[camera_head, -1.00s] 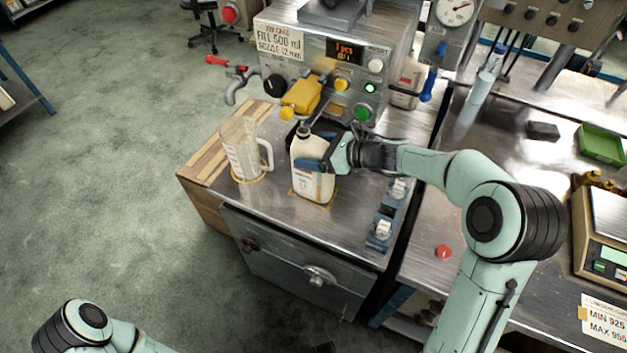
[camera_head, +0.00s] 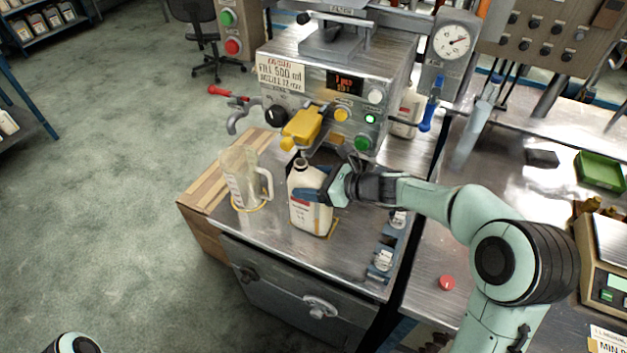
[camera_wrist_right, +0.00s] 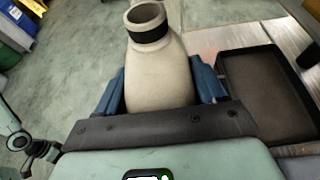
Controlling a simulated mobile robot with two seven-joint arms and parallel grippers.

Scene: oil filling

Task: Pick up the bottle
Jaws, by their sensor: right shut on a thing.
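The white bottle (camera_head: 307,213) with a printed label is at the front of the filling machine, on or just above the steel bench top. Its neck is open, with no cap on it. My right gripper (camera_head: 316,196) is shut on the bottle's side from the right. In the right wrist view the bottle (camera_wrist_right: 158,70) stands between the two blue fingers (camera_wrist_right: 160,88), its dark-ringed mouth upward. It leans slightly in the head view. My left gripper is out of view; only a bit of my left arm shows at the bottom left.
A clear measuring jug (camera_head: 241,178) stands left of the bottle. The filling machine (camera_head: 335,85) with its yellow nozzle part (camera_head: 303,127) is behind. Blue clamp fixtures (camera_head: 383,262) sit to the right. A red cap (camera_head: 447,283) lies on the right bench, near a scale (camera_head: 608,262).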

